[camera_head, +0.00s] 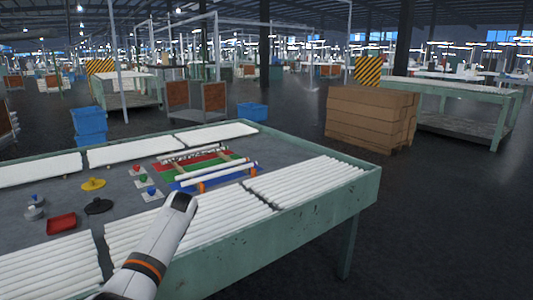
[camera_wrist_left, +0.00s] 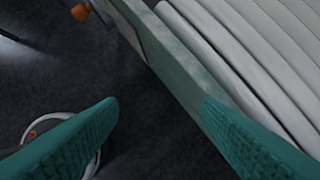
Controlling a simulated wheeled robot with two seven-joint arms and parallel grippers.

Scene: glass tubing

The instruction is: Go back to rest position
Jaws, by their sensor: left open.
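My left gripper (camera_wrist_left: 158,108) is open in the left wrist view, its two teal ribbed fingers spread wide with nothing between them. Its fingers hang over the green table edge and the dark floor. White glass tubes (camera_wrist_left: 245,60) lie in a row just beyond that edge. In the head view a white arm link of mine with an orange band reaches up from the bottom left over the table (camera_head: 240,238); no gripper fingers show there. My right gripper shows in neither view.
Tube rows (camera_head: 305,185) fill the table's near side. Coloured mats with racks (camera_head: 205,165), a red tray (camera_head: 61,223) and small coloured pieces lie mid-table. Cardboard boxes (camera_head: 370,118) stand beyond the right corner. Open floor (camera_head: 450,220) lies to the right.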

